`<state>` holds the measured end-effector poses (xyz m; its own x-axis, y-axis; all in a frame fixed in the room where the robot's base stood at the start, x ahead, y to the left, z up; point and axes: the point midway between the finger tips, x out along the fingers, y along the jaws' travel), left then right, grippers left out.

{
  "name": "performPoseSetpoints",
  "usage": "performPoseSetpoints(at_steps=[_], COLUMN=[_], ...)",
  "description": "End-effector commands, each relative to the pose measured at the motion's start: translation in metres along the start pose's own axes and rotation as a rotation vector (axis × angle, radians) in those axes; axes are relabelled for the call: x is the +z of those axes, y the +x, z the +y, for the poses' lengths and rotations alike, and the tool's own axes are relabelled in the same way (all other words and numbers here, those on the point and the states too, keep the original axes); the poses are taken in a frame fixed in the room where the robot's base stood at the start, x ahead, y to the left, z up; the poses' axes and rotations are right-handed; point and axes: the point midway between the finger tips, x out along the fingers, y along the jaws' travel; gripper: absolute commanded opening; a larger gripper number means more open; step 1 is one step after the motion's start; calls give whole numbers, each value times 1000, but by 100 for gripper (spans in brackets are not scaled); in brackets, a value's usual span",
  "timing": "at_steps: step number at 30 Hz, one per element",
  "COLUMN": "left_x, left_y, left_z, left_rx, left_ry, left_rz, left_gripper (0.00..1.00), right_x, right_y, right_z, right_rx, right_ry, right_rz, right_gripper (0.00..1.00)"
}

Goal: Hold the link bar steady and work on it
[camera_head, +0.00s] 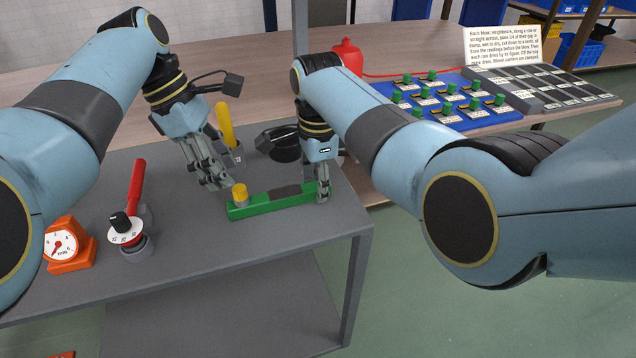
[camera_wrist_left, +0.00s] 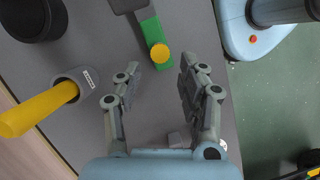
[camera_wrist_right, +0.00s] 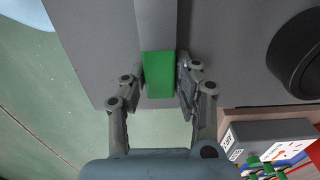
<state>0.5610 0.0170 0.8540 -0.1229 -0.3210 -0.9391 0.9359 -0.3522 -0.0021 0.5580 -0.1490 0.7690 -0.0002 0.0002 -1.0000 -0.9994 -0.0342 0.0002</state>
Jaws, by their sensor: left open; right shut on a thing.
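The link bar (camera_head: 262,206) is a green bar lying on the grey cart top. It has a yellow knob (camera_head: 240,194) at its left end and a dark grey section along its top. My right gripper (camera_head: 323,194) is shut on the bar's right end; the right wrist view shows the green end (camera_wrist_right: 159,76) between the fingers. My left gripper (camera_head: 216,184) is open and empty, just behind and left of the yellow knob. In the left wrist view the yellow knob (camera_wrist_left: 160,53) lies just beyond the spread fingertips, on the green bar (camera_wrist_left: 152,30).
A yellow-handled tool (camera_head: 226,122) stands in a holder behind my left gripper, near a black round dish (camera_head: 285,152). A red-handled tool (camera_head: 136,185), a black-knobbed dial (camera_head: 126,229) and an orange gauge (camera_head: 66,245) stand left. The cart's front top (camera_head: 220,250) is clear.

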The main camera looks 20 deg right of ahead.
Motion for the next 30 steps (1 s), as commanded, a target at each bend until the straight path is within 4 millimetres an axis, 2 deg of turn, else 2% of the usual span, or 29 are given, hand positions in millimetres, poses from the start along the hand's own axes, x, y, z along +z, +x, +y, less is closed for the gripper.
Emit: performPoseSetpoints(at_steps=[9, 14, 21, 30], left_x=[0, 0, -1, -1], left_y=[34, 42, 43, 43], left_z=[0, 0, 0, 0], left_rx=[-1, 1, 3, 3], left_ry=[0, 0, 0, 0], left_rz=[0, 1, 1, 1], left_gripper=[40, 40, 40, 2], right_x=[0, 0, 0, 0], right_y=[0, 0, 0, 0], right_z=[0, 0, 0, 0], right_rx=[0, -1, -1, -1], right_ry=[0, 0, 0, 1], right_rz=[1, 1, 1, 1], right_gripper=[0, 0, 0, 0])
